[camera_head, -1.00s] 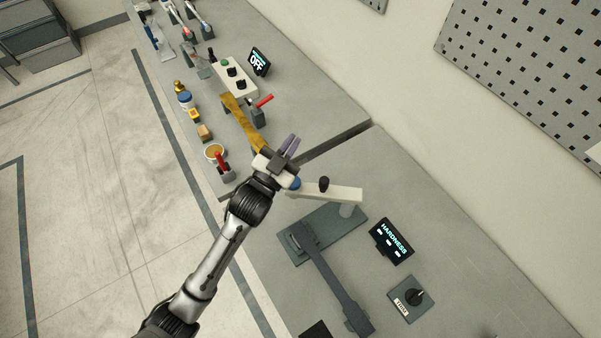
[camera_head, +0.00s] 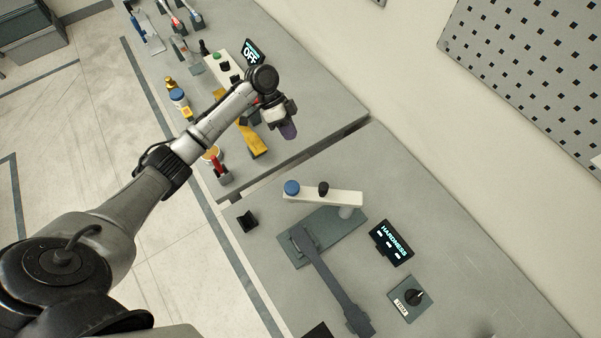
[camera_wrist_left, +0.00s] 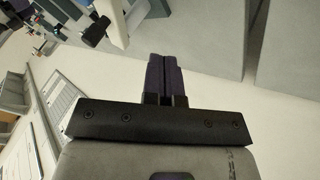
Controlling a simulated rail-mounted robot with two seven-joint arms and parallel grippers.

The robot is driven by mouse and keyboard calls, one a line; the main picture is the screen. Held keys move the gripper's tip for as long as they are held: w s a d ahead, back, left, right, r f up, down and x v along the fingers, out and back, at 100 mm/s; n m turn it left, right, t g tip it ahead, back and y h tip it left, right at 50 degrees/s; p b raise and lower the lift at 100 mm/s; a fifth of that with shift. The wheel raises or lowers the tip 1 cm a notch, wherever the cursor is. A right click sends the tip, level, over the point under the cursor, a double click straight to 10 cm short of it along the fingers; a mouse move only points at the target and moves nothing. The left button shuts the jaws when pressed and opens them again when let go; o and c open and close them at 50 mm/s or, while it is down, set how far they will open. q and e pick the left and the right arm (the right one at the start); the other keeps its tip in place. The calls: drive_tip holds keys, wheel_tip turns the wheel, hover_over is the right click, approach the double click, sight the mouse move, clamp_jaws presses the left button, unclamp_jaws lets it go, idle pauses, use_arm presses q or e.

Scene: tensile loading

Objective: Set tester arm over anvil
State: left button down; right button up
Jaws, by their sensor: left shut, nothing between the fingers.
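The hardness tester stands on the near bench. Its cream tester arm (camera_head: 325,194) carries a blue knob (camera_head: 292,187) and a black knob, and meets a pale post at its right end. The arm reaches left past the edge of the dark base plate (camera_head: 330,238). A long dark grey bar (camera_head: 330,283) runs from the plate toward the bottom of the head view. I cannot tell which part is the anvil. My left gripper (camera_head: 289,132) is shut and empty, above the far bench and apart from the tester. Its purple fingers also show together in the left wrist view (camera_wrist_left: 162,78).
A HARDNESS display (camera_head: 391,242) and a dial box (camera_head: 410,298) stand right of the tester. A small black block (camera_head: 247,220) sits left of it. A yellow piece (camera_head: 254,143), a red-handled item (camera_head: 216,165) and an OFF display (camera_head: 254,50) are on the far bench.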

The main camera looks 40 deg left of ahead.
use_arm(q)
drive_tip(key=s+d+f+m+g+p, duration=0.1)
drive_tip(key=s+d+f+m+p, duration=0.1)
drive_tip(key=s+d+f, duration=0.5)
drive_tip(key=shift+d+f+p, duration=0.3)
drive_tip(key=shift+f+p, duration=0.2)
drive_tip(key=shift+p, duration=0.15)
drive_tip(key=shift+s, duration=0.15)
